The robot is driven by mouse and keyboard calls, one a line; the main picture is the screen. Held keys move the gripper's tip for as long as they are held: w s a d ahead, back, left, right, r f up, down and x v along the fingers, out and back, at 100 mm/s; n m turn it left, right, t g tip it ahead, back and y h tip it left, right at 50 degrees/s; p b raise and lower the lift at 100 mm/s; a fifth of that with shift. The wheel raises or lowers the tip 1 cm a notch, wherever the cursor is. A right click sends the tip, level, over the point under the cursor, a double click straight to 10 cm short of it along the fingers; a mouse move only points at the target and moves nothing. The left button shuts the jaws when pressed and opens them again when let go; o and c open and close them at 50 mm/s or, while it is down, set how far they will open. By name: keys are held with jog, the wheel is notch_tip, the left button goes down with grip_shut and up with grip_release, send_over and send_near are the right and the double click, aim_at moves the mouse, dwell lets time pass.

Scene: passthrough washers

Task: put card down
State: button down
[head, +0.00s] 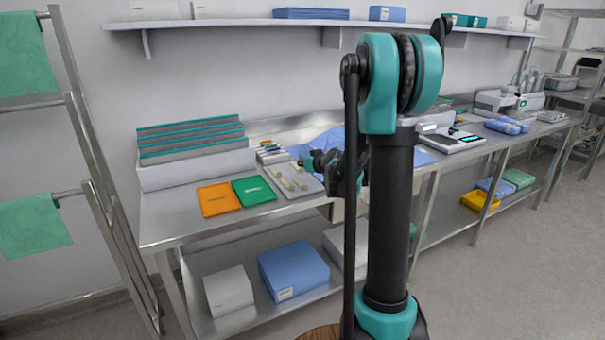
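An orange card (218,199) lies flat on the left part of the steel table (165,228). A green card (254,191) lies flat just right of it. My gripper (303,164) is small in the head view, low over the table, right of the green card and above a light tray (305,190). My own arm column hides part of the wrist area. The fingers are too small and dark to show whether they are open or hold anything.
A grey bin with teal-edged dividers (195,172) stands behind the cards. A blue cloth (333,142) lies behind my gripper. A scale-like device (452,141) stands to the right. Boxes (293,270) sit on the lower shelf. The table's front left corner is bare.

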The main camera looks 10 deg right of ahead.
aim_at(302, 179)
jog(key=shift+f, duration=2)
jog(key=shift+f, duration=0.1)
jog(key=c, duration=1.7)
grip_release()
